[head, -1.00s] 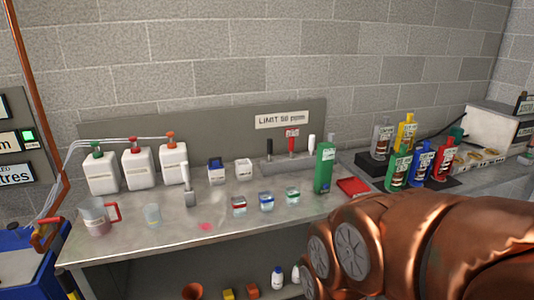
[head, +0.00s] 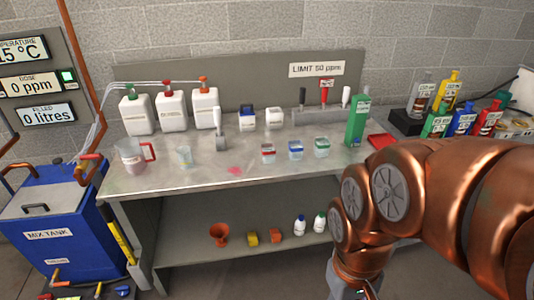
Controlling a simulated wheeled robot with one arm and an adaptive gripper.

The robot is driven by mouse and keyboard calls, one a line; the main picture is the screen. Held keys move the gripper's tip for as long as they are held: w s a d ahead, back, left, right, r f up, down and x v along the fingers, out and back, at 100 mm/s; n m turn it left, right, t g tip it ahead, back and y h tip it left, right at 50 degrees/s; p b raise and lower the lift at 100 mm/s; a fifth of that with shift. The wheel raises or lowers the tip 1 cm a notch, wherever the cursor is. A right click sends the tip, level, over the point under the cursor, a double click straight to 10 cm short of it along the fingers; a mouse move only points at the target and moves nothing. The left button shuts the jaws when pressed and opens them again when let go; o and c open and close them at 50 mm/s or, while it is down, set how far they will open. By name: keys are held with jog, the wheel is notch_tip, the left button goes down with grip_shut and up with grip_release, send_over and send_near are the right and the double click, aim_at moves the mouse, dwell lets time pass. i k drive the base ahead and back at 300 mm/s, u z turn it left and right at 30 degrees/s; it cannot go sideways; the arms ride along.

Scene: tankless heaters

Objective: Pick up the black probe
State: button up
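The black probe (head: 302,97) stands upright in a grey holder (head: 318,117) at the back of the metal bench. A red probe with a red label (head: 323,92) and a white one (head: 346,96) stand to its right in the same holder. My copper arm fills the right side and bends down at the bottom right, well apart from the probe. My gripper is not in view; only the arm above it shows, cut off by the bottom edge.
White jugs (head: 172,110), a grey upright tool (head: 220,135) and small lidded tubs (head: 295,150) stand on the bench (head: 200,180). A blue mix tank (head: 60,225) is at the left.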

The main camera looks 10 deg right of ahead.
aim_at(303, 92)
jog(key=k, duration=0.6)
jog(key=z, duration=0.2)
jog(key=i, duration=1.4)
jog(key=u, duration=0.85)
jog(key=i, duration=0.65)
